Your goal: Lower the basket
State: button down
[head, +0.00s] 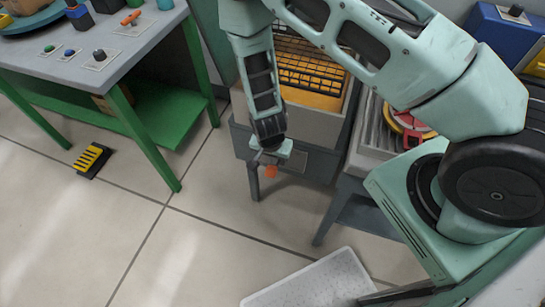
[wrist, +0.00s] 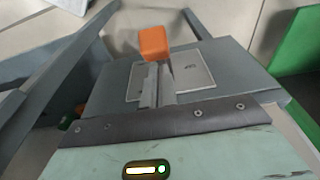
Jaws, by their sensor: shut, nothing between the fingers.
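The basket (head: 312,72) is a dark wire grid over a yellow-orange interior, in a grey box-shaped machine (head: 240,140). My arm hides part of it. An orange knob (head: 271,172) sits at the machine's front. It also shows in the wrist view (wrist: 155,42), in front of a pale plate (wrist: 202,70) with small markings. My gripper (head: 268,157) is beside the knob at the machine's front. In the wrist view my gripper's fingers (wrist: 158,70) are shut and empty, with their tips right at the knob's near edge; whether they touch it I cannot tell.
A grey table (head: 100,75) with green legs and several knobs stands at the left. A yellow-and-black pedal (head: 93,160) lies on the floor by it. Another grey unit with a red-and-yellow round part (head: 408,124) is right of the machine.

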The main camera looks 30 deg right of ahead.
jog(key=shift+s+a+f, duration=0.15)
jog(key=shift+f, duration=0.15)
jog(key=shift+f, duration=0.1)
